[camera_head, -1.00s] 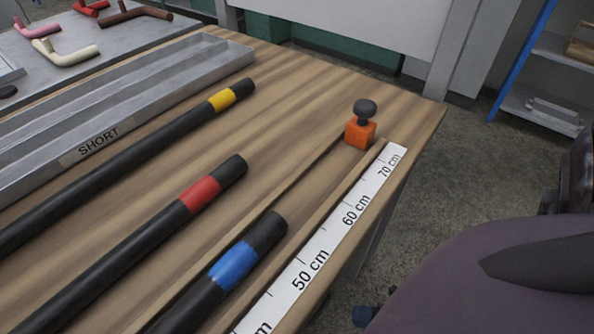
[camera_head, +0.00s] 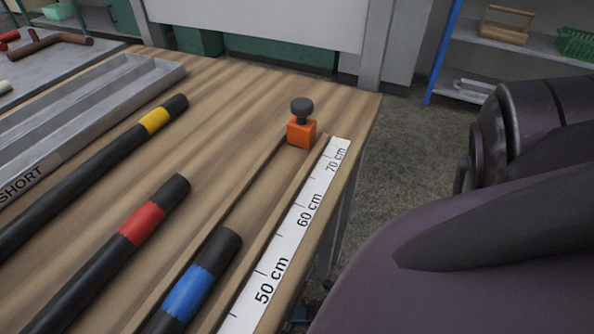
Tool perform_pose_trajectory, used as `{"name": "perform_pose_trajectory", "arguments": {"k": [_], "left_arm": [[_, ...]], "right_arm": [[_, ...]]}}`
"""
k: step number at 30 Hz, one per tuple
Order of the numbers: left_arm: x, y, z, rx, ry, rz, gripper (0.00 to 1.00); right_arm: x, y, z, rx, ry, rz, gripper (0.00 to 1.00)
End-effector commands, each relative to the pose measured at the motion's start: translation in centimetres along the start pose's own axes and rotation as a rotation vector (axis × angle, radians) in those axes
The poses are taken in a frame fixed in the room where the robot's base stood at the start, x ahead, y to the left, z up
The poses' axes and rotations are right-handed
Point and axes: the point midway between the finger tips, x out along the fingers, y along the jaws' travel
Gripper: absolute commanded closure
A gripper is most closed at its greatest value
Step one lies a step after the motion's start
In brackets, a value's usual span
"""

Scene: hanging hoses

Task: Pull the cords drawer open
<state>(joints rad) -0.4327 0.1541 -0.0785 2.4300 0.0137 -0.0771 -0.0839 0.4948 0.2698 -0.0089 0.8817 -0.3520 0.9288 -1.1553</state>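No drawer that I can identify as the cords drawer shows in the head view. Neither gripper is in view. A dark purple arm link of mine fills the lower right and hides part of the floor and whatever lies behind it.
A wooden table (camera_head: 255,85) holds black hoses with yellow (camera_head: 154,120), red (camera_head: 142,222) and blue (camera_head: 188,291) bands. An orange block (camera_head: 301,132) with a dark knob sits by a centimetre scale (camera_head: 309,207). A grey tray (camera_head: 170,75) lies left. Shelves (camera_head: 500,45) stand far right beyond open floor.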

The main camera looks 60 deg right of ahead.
Motion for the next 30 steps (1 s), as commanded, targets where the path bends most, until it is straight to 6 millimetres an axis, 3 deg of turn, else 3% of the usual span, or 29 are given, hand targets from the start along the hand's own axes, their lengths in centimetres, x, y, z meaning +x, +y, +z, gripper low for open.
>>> {"name": "perform_pose_trajectory", "arguments": {"k": [6,14,30], "left_arm": [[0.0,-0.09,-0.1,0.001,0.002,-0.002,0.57],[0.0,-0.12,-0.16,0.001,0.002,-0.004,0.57],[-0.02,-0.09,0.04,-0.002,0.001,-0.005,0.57]], "right_arm": [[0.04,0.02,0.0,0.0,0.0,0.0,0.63],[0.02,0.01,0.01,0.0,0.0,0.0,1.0],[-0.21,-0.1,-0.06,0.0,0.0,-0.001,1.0]]}}
